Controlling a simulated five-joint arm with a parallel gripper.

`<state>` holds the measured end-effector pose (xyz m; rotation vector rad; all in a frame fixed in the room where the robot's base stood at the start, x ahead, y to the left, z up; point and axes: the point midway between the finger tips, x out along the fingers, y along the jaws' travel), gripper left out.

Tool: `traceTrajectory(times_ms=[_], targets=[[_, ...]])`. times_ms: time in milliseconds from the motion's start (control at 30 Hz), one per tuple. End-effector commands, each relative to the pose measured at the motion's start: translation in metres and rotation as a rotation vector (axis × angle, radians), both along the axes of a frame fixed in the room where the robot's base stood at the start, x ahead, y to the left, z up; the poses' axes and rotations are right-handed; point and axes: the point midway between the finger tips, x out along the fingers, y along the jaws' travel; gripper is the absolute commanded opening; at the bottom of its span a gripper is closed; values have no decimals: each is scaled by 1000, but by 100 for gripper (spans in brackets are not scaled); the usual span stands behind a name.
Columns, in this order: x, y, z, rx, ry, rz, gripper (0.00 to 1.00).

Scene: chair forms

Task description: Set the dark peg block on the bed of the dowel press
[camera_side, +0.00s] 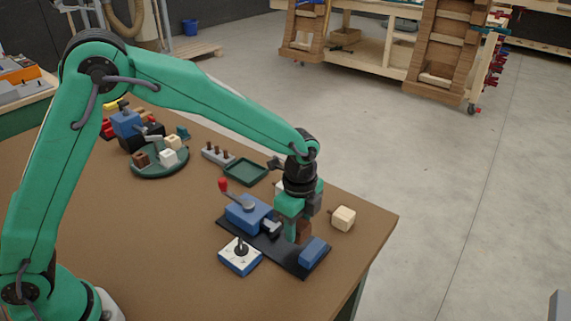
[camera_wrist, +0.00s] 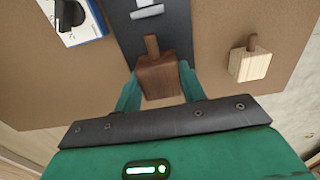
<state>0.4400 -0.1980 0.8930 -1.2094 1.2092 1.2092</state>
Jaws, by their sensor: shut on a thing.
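My gripper (camera_side: 297,234) is shut on the dark peg block (camera_side: 305,231). In the wrist view the brown block (camera_wrist: 158,80) sits between the green fingertips (camera_wrist: 160,88), its peg pointing away from my wrist. The dowel press has a blue body (camera_side: 248,213), a red-knobbed lever and a long black base. The block is over or at the press's bed, between the blue body and the blue end piece (camera_side: 313,251). The dark base (camera_wrist: 151,45) shows behind the block in the wrist view. Whether the block touches the bed, I cannot tell; my fingers partly hide it.
A pale peg block (camera_side: 343,218) stands right of the press and also shows in the wrist view (camera_wrist: 252,65). A white-and-blue box with a black knob (camera_side: 240,256) is in front. A green tray (camera_side: 246,172) and round green plate (camera_side: 158,165) with blocks lie behind.

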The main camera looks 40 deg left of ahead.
Motion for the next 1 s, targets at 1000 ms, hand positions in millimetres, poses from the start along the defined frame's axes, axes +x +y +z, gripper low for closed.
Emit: traceTrajectory(times_ms=[1000], targets=[[0,0,-32,0,0,0,18]])
